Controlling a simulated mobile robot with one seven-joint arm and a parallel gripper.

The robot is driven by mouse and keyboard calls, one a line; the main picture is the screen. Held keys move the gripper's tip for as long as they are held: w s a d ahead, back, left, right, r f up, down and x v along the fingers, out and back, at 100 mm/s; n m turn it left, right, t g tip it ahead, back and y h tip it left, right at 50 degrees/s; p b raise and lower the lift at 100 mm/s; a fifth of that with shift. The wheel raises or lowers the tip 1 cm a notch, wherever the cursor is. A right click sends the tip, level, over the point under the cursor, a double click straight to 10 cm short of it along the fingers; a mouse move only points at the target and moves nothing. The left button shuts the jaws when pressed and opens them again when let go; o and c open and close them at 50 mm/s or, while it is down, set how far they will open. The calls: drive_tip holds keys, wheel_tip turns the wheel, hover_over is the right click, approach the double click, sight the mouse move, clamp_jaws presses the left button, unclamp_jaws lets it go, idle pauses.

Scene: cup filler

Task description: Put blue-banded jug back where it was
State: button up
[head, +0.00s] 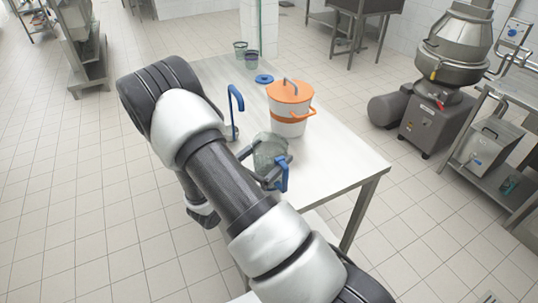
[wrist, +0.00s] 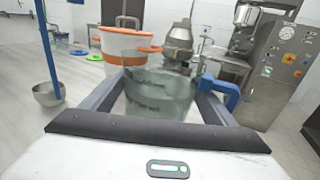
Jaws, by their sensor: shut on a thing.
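The jug (head: 268,149) is clear with a blue handle (head: 282,176). It is near the front part of the white table in the head view, and fills the middle of the wrist view (wrist: 158,92). My gripper (head: 265,165) is shut on the jug, with one finger on each side of its body. The blue handle sticks out beside the right finger in the wrist view. The jug looks upright. My gripper hides its lower part, so I cannot tell whether its base touches the table.
An orange-lidded white bucket (head: 289,112) stands just behind the jug. A ladle with a blue hooked handle (head: 236,98) stands to the left. A blue disc (head: 264,79) and two small cups (head: 240,48) (head: 251,57) are farther back. The table's right front (head: 345,165) is clear.

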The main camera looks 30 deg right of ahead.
drive_tip(key=shift+f, duration=0.1)
drive_tip(key=shift+f+b, duration=0.15)
drive_tip(key=shift+b, duration=0.15)
drive_tip(key=o, duration=2)
